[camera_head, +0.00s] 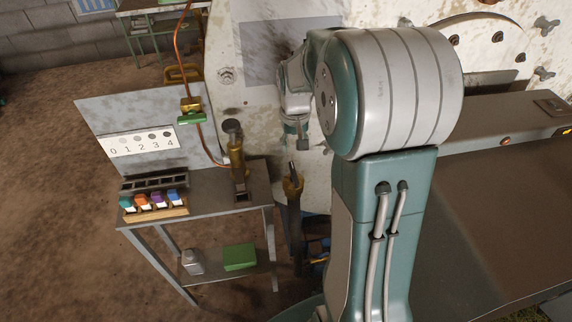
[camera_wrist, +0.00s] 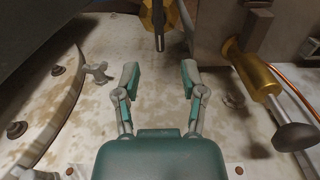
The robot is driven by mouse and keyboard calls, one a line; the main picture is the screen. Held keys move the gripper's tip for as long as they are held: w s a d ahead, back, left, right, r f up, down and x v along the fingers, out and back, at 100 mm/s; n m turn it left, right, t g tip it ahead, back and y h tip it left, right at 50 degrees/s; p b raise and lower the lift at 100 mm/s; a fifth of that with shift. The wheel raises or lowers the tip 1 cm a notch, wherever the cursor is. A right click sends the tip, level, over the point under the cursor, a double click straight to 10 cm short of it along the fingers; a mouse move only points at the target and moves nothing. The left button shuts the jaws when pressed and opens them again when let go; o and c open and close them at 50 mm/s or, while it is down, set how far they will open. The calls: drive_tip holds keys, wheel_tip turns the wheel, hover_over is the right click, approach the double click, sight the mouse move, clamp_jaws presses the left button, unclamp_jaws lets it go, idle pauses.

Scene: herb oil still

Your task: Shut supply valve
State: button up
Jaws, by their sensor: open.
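A brass valve (camera_head: 191,104) with a green handle (camera_head: 191,119) sits on a thin copper pipe (camera_head: 181,45) above the small side table. The handle looks roughly crosswise to the pipe; its exact angle is hard to tell. No label shows which valve is the supply valve. My gripper (camera_head: 298,140) hangs to the right of this valve, well apart from it, in front of the pale stained panel. In the wrist view my gripper (camera_wrist: 160,75) has its two fingers spread with nothing between them. The green handle does not show in the wrist view.
A yellow-brass part with a dark rod (camera_head: 293,187) is below my gripper. Coloured bottles (camera_head: 157,200) and a numbered board (camera_head: 140,143) are left.

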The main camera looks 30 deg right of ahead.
sight(294, 171)
wheel_tip(294, 171, down, 10)
drive_tip(key=shift+f, duration=0.15)
drive_tip(key=shift+d, duration=0.1)
clamp_jaws()
